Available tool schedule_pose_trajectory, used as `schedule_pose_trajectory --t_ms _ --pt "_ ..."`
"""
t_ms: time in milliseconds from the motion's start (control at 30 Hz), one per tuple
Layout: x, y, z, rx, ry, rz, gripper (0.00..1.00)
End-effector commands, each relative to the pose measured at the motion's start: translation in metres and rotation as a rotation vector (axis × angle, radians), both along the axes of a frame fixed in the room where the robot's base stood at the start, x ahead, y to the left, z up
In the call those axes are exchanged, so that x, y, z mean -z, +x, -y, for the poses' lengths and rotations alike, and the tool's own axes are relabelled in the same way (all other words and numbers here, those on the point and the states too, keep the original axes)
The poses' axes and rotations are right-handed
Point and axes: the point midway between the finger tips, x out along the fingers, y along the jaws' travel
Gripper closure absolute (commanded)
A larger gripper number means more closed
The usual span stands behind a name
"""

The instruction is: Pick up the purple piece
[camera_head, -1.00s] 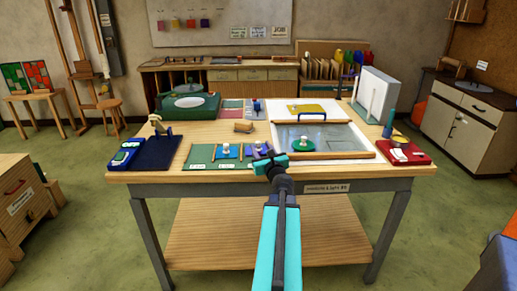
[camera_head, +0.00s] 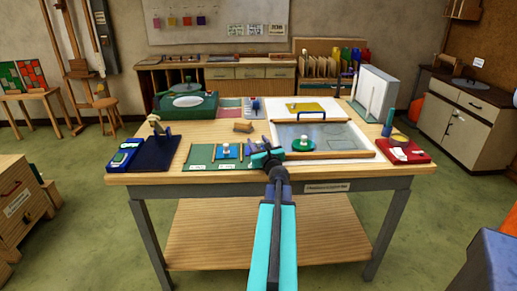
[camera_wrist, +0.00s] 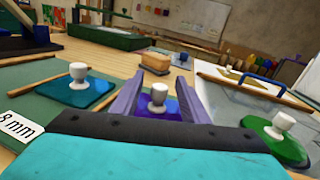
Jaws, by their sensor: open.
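The purple piece (camera_wrist: 155,132) is a flat plate with a white knob on top. In the wrist view it lies on the green mat (camera_wrist: 25,85), framed between the two fingers of my gripper (camera_wrist: 157,97). The fingers are open, one on each side of the knob; I cannot tell whether they touch the plate. In the head view my gripper (camera_head: 264,156) is over the mat's right end and largely hides the purple piece.
A blue piece (camera_head: 222,156) with a white knob lies left on the mat. A green piece (camera_head: 303,149) sits right on the wood-framed glass panel (camera_head: 340,137). A wooden block (camera_head: 243,127) stands behind. A red tray (camera_head: 410,156) is far right.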

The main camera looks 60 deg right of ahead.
Motion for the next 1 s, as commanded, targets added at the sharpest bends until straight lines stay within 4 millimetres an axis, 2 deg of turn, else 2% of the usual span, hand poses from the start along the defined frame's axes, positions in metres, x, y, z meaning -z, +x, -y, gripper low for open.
schedule_pose_trajectory --t_ms 167,400,767,1000 --pt "0.000 0.001 -0.001 -0.001 0.000 0.000 0.59" --pt "0.000 0.001 -0.001 -0.002 0.000 0.000 0.98" --pt "-0.002 0.002 -0.002 -0.003 0.000 0.001 0.97" --pt "-0.015 0.002 -0.002 -0.003 -0.003 0.000 0.97"
